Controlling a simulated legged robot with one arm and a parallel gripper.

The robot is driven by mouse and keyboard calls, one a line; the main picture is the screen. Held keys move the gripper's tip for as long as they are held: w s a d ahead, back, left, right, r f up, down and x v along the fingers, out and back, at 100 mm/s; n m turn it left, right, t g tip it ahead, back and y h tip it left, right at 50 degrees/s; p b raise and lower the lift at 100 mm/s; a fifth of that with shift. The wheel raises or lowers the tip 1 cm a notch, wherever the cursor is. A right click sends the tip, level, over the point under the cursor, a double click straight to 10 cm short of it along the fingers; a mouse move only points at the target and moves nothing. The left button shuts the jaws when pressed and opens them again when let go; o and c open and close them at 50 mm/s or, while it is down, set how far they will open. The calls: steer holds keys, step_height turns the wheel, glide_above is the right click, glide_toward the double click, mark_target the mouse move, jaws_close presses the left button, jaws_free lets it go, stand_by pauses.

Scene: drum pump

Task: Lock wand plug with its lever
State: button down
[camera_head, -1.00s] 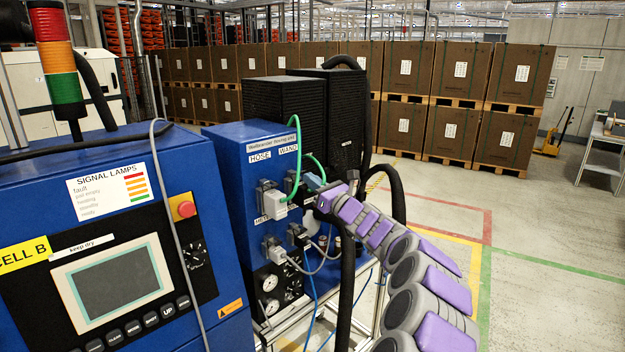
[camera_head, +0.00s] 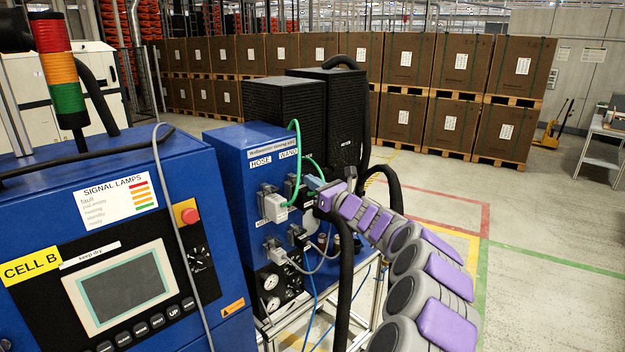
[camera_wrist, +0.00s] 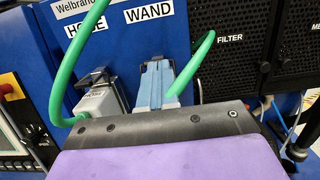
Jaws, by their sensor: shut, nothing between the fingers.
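My gripper (camera_wrist: 157,67) has two blue-grey fingers, closed together with nothing between them. They point up towards the blue panel under the WAND label. In the head view my gripper (camera_head: 314,184) is at the front of the blue cabinet. The wand plug (camera_wrist: 184,102) shows only as a pale grey edge beside and behind the fingers, with a green hose (camera_wrist: 193,70) rising from it. Its lever is hidden by the fingers and the gripper body; I cannot tell its position or whether the fingers touch it.
The grey hose plug (camera_wrist: 100,101) sits left of my gripper, with its own green hose. It also shows in the head view (camera_head: 274,208). A black filter grille (camera_wrist: 238,60) is to the right. A thick black hose (camera_head: 345,285) hangs near my arm.

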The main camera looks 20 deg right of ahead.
steer(key=shift+r+p, duration=0.35)
steer(key=shift+p, duration=0.45)
steer(key=r+g+p, duration=0.1)
steer(key=p, duration=0.4)
steer(key=r+g+h+p, duration=0.1)
steer(key=g+p, duration=0.1)
steer(key=p, duration=0.4)
steer(key=w+r+g+h+p, duration=0.1)
steer(key=g+p, duration=0.1)
steer(key=p, duration=0.3)
steer(key=shift+a+p, duration=0.2)
steer(key=shift+p, duration=0.2)
steer(key=w+r+p, duration=0.1)
steer(key=p, duration=0.2)
steer(key=shift+a+r+p, duration=0.15)
steer(key=shift+a+p, duration=0.05)
steer(key=shift+p, duration=0.15)
steer(key=shift+w+a+r+p, duration=0.1)
steer(key=shift+w+r+p, duration=0.15)
steer(key=shift+p, duration=0.2)
steer(key=shift+w+f, duration=0.1)
steer(key=shift+w, duration=0.05)
steer(key=shift+r, duration=0.2)
steer(key=shift+r+p, duration=0.65)
steer(key=shift+r, duration=0.05)
